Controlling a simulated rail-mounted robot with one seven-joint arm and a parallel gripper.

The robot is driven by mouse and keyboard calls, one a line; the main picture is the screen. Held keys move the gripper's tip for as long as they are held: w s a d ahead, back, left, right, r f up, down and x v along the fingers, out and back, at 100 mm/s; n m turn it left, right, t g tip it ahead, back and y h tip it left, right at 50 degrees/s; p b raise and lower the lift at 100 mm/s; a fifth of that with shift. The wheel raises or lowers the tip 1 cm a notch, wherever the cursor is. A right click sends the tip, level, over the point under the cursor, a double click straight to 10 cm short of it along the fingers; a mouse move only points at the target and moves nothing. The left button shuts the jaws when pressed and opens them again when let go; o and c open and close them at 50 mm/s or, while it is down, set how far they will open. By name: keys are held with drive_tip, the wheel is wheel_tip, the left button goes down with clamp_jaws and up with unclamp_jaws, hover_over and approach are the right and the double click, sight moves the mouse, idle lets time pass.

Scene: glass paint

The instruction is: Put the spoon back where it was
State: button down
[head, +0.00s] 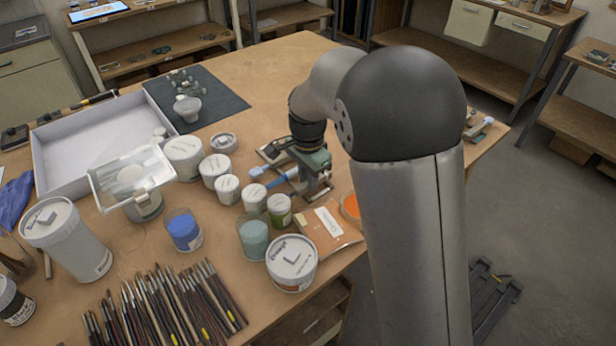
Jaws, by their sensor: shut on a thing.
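My gripper (318,186) is low over the table, among the jars right of centre. It is shut on a thin thing that I take to be the spoon, but its fingertips are small and partly hidden, so the spoon's outline is unclear. A blue, stick-like piece (279,181) shows at the gripper's left; I cannot tell whether it is part of the spoon. An open jar with orange contents (351,204) stands to the right of the gripper, partly hidden by my arm.
Several white-lidded jars (184,156) stand left of the gripper. A blue jar (184,230), a teal jar (253,238) and an orange packet (326,226) are nearer. Many brushes (165,306) lie at the front. A white tray (62,180) is at left. The table's back (285,70) is clear.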

drive_tip(key=shift+f, duration=0.3)
idle(0.4)
drive_tip(key=c, duration=1.2)
unclamp_jaws()
wheel_tip(320, 180, up, 17)
drive_tip(key=b, duration=0.2)
drive_tip(key=s+d+f+n, duration=0.3)
drive_tip(key=s+d+f, duration=0.1)
drive_tip(key=s, duration=0.4)
drive_tip(key=s+d+f+n, duration=0.4)
drive_tip(key=s+d, duration=0.2)
drive_tip(key=s, duration=0.3)
drive_tip(key=s+d+f+n, duration=0.3)
drive_tip(key=s+d+f, duration=0.1)
drive_tip(key=s, duration=0.5)
drive_tip(key=shift+d+f+t, duration=0.3)
drive_tip(key=shift+d+f, duration=0.1)
drive_tip(key=shift+f, duration=0.2)
